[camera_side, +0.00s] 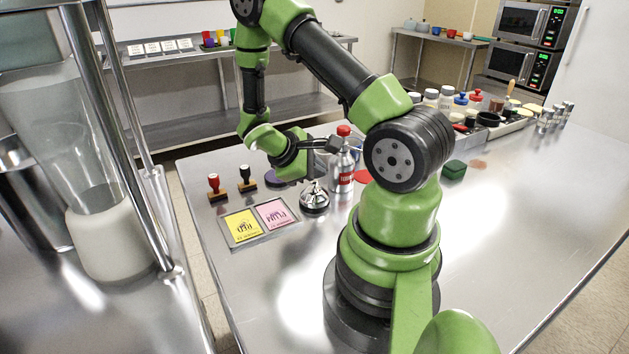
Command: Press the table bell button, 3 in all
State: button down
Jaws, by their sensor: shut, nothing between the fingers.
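The table bell (314,200) is a silver dome on a dark base, standing on the steel table (471,262) in front of my base. My gripper (322,176) is shut and empty, pointing down just above the top of the bell. The fingertips are small here, and the bell's button is hard to make out beneath them. I cannot tell whether they touch the button or hang a little above it.
A bottle with a red cap (343,168) stands close beside the bell. A green block (454,170) and several condiment containers (476,99) are farther right. The front right is clear.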

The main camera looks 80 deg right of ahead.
aim_at(314, 184)
jog(key=shift+f, duration=0.5)
dwell(0.6)
jog(key=shift+r, duration=0.95)
jog(key=shift+r, duration=2.5)
jog(key=s+a+r+m+t+y, duration=0.1)
jog(key=a+r+t+y, duration=0.3)
jog(key=a+r, duration=0.5)
jog(key=a+r+m+t+y, duration=0.4)
jog(key=a+r+t, duration=0.5)
jog(key=a, duration=0.5)
jog(key=shift+s+a+y, duration=0.2)
jog(key=shift+s+y, duration=0.15)
jog(key=shift+y, duration=0.25)
